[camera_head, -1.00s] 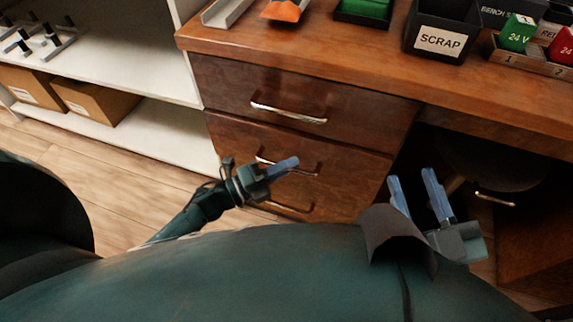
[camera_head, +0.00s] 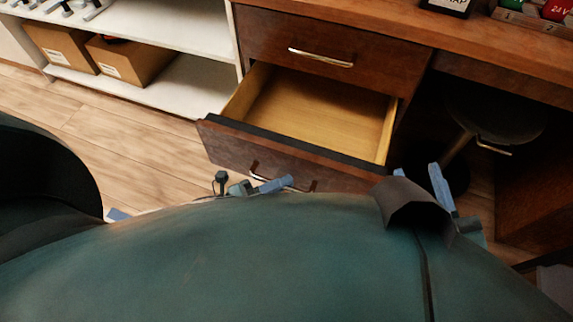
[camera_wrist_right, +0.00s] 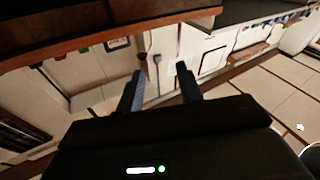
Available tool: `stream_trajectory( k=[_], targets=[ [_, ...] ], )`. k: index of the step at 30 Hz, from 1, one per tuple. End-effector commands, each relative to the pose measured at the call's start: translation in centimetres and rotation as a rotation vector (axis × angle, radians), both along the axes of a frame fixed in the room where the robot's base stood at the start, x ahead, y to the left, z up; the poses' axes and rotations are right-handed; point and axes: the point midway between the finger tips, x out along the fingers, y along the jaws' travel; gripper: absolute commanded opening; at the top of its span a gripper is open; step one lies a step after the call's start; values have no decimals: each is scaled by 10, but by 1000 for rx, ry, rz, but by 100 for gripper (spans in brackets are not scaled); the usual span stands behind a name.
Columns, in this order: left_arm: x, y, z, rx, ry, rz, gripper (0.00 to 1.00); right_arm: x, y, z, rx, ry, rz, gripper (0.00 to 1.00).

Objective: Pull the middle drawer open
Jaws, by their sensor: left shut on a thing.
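The middle drawer (camera_head: 232,146) of the brown wooden desk stands well open, with its bare pale-wood inside in view and seemingly empty. Its silver bar handle (camera_head: 300,188) is on the front, partly hidden by my gripper and body. My left gripper (camera_head: 272,184) is shut on that handle. The top drawer (camera_head: 290,30) above is closed, with its own handle (camera_head: 321,57). The bottom drawer is hidden. My right gripper (camera_head: 418,170) is to the right of the open drawer, open and empty; its two parted fingers also show in the right wrist view (camera_wrist_right: 160,72).
A white shelf unit (camera_head: 190,95) with cardboard boxes (camera_head: 135,62) stands left of the desk. A dark round stool (camera_head: 495,108) is under the desktop at right. Wooden floor (camera_head: 130,140) lies clear left of the drawer. The black scrap bin (camera_head: 447,5) is on the desktop.

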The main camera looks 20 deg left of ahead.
Motion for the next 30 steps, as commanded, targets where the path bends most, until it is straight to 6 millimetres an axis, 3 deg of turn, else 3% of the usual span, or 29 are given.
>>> stream_trajectory(
  k=[6, 19, 20, 21, 27, 30],
  targets=[
    [-22, 2, 1, 2, -1, 2, 0, 0, -1, -3, -16, 10, -6, 36],
    [-26, 2, 0, 2, -2, 2, 0, -3, -1, -6, -18, 22, -9, 36],
    [-26, 2, 0, 2, -2, 2, 12, -3, -1, -6, -18, 22, -9, 36],
    [-26, 2, 0, 2, -2, 2, 15, -3, -1, -6, -18, 22, -9, 36],
    [-26, 2, 0, 1, -1, 1, 31, -3, -1, -6, -18, 20, -8, 36],
    [-26, 2, 0, 1, -1, 1, 32, -2, -1, -5, -17, 17, -8, 36]
  ],
)
